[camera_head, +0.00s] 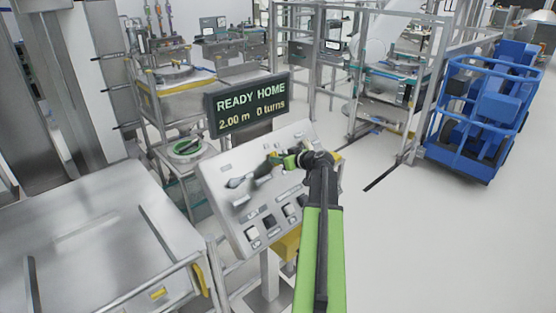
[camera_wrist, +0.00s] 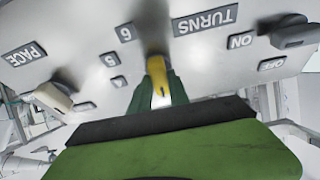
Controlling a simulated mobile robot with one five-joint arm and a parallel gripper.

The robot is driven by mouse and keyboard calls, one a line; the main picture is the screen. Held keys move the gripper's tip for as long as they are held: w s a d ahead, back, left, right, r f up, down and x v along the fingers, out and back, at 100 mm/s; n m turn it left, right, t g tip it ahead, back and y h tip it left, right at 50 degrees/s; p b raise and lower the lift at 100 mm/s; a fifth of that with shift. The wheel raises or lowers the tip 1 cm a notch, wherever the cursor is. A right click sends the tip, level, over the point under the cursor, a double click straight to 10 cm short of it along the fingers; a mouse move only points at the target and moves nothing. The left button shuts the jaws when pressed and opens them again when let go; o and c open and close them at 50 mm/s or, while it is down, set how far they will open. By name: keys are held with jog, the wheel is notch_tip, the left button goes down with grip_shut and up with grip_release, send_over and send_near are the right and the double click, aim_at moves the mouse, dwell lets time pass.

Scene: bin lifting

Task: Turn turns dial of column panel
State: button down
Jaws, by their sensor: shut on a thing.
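The column panel (camera_head: 222,170) is a tilted grey plate with dials and switches. In the wrist view its lettering is upside down. The turns dial (camera_wrist: 157,74) has a yellow grip and sits below the TURNS label (camera_wrist: 205,20), with small number plates to its left. My gripper (camera_head: 279,163) reaches the panel's upper middle. In the wrist view its green fingers (camera_wrist: 158,93) are shut on the turns dial, one on each side. The fingers and hand hide part of the dial and the panel behind it. The display (camera_head: 249,104) reads "READY HOME", "2.00 m 0 turns".
A pale pace knob (camera_wrist: 52,97) sits left of the dial, and a grey ON/OFF switch (camera_wrist: 296,33) sits right. Black and white switches (camera_head: 270,221) line the panel's lower edge. A steel bin (camera_head: 95,235) stands left. A blue cart (camera_head: 485,110) stands right; floor between is clear.

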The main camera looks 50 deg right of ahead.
jog(key=shift+m, duration=0.3)
jog(key=m, duration=0.2)
jog(key=m+h, duration=0.1)
jog(key=m, duration=0.1)
jog(key=shift+r+h+p, duration=0.1)
jog(key=shift+h+p, duration=0.2)
jog(key=m+g+h+p, duration=0.1)
jog(key=m, duration=0.3)
jog(key=shift+r, duration=0.1)
jog(key=m+g+p, duration=0.1)
jog(key=m, duration=0.4)
jog(key=shift+w+h+p, duration=0.1)
jog(key=shift+h+p, duration=0.2)
jog(key=shift+p, duration=0.05)
jog(key=shift+m+g+p, duration=0.55)
jog(key=shift+m+g, duration=0.05)
jog(key=shift+m, duration=1.1)
jog(key=c, duration=1.2)
grip_release()
jog(key=shift+f, duration=0.2)
jog(key=shift+c, duration=0.2)
